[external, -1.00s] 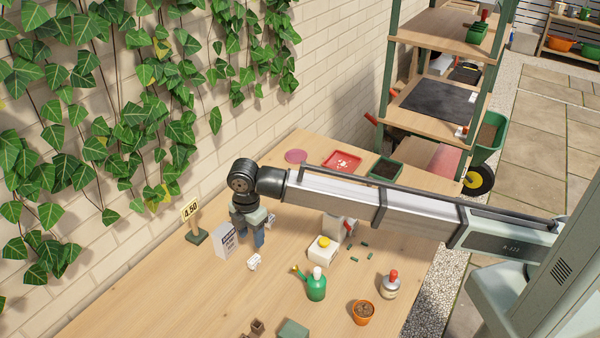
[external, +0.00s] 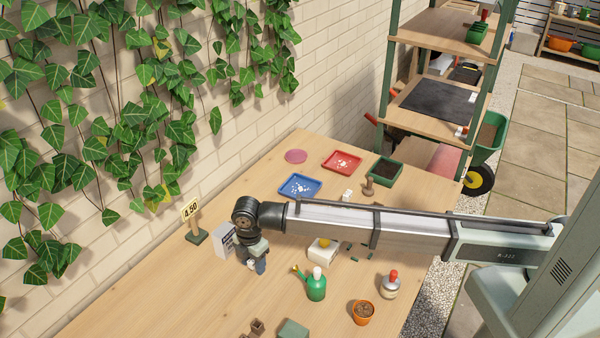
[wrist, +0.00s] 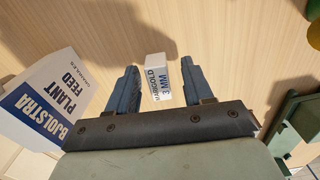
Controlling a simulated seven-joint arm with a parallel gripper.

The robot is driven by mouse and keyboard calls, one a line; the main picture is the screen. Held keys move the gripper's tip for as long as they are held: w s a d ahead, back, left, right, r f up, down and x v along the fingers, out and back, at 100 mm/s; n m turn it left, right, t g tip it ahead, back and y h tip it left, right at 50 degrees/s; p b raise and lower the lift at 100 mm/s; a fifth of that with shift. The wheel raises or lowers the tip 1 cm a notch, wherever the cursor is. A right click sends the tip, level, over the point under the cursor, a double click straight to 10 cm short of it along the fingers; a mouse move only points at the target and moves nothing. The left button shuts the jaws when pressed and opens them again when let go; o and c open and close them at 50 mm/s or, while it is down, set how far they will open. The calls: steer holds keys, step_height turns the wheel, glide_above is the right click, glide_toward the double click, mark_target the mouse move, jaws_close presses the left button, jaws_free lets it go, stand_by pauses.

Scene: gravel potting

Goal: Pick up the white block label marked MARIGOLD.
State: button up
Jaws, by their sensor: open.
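My gripper (wrist: 158,70) is open, with one blue finger on each side of the block and visible gaps between. I cannot tell the exact height of the fingertips above the table. In the external view my gripper (external: 251,262) is low over the table, and a little of the white block (external: 251,265) shows between the fingers.
A plant feed box (wrist: 45,100) stands close to the left of my gripper. A blue tray (external: 300,196) is farther back.

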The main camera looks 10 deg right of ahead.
steer(key=shift+f, duration=0.65)
jaws_close()
steer(key=shift+r, duration=0.15)
